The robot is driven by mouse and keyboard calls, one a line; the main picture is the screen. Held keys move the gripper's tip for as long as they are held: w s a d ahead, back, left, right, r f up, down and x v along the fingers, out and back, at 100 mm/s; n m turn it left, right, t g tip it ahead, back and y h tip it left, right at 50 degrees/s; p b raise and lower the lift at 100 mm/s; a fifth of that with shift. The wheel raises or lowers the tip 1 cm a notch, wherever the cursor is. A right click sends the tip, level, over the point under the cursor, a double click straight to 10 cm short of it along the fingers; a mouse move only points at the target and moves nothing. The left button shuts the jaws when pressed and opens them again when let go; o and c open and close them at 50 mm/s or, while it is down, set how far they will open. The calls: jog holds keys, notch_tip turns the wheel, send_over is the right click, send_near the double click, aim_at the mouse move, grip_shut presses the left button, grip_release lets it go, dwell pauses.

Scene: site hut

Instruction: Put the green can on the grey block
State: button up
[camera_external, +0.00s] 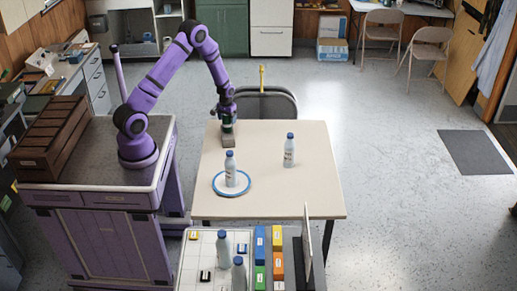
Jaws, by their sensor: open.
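The grey block (228,141) lies on the pale table (270,195), near its back left edge. The green can (228,125) shows as a small dark green shape directly above the block and appears to stand on it; contact is too small to confirm. My gripper (227,115) points down from above with its fingers around the upper part of the can. It is open, and the fingers partly hide the can.
A white bottle with a blue cap (231,172) stands on a blue-rimmed plate (217,188) in front of the block. Another bottle (289,152) stands to the right. A chair (265,103) is behind the table.

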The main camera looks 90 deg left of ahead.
jog(key=shift+r, duration=0.1)
notch_tip(320, 180, up, 12)
jog(key=shift+r, duration=0.1)
dwell(0.4)
jog(key=shift+d+r, duration=0.1)
jog(key=d+r+m+t, duration=0.2)
jog(key=d+r+m, duration=0.3)
jog(key=d+r, duration=1.7)
jog(key=s+d+r+m+t, duration=0.1)
jog(key=s+d+r+m, duration=0.2)
jog(key=s+d, duration=0.6)
jog(key=s+d+r+m+t, duration=0.2)
jog(key=s+d+r+m, duration=0.2)
jog(key=s+d, duration=0.5)
jog(key=shift+s+r, duration=0.15)
jog(key=shift+r, duration=0.45)
